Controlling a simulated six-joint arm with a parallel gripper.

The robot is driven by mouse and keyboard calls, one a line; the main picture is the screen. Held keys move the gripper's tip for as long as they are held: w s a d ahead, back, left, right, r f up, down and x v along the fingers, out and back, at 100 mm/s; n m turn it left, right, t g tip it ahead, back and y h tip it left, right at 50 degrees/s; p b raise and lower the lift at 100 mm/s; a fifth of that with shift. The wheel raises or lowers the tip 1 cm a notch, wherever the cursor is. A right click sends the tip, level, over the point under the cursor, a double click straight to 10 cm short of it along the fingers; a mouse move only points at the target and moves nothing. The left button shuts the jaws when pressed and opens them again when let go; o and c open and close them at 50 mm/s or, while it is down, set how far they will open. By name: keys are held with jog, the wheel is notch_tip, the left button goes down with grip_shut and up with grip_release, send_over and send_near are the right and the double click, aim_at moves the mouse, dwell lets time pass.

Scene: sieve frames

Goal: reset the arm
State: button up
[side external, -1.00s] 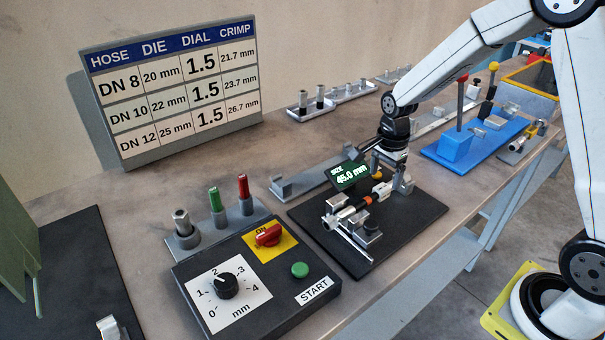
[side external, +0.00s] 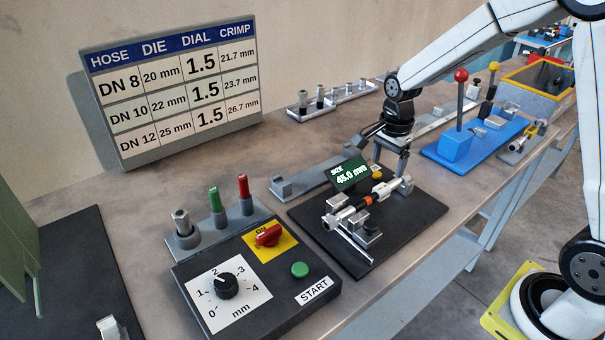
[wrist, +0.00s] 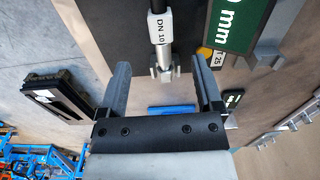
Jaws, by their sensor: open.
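My gripper (side external: 397,158) is open and empty above the far right end of the black measuring plate (side external: 413,226). In the wrist view my gripper (wrist: 163,80) shows its two fingers spread wide.
The control box (side external: 255,290) with dial, red switch and green START button stands in front. Colored pegs (side external: 215,200) stand left of the plate. A blue base (side external: 490,137) with a red-knobbed lever (side external: 461,76) stands to the right. A settings board (side external: 175,85) stands at the back.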

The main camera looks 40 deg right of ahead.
jog(key=shift+s+a+n, duration=0.35)
jog(key=shift+s+n, duration=0.05)
jog(key=shift+n, duration=0.2)
jog(key=s+a+f+n+t, duration=0.1)
jog(key=s+a+n+t, duration=0.1)
jog(key=s+a+n, duration=0.4)
jog(key=shift+s+n+t, duration=0.3)
jog(key=shift+s+n, duration=2.4)
jog(key=shift+n, duration=2.5)
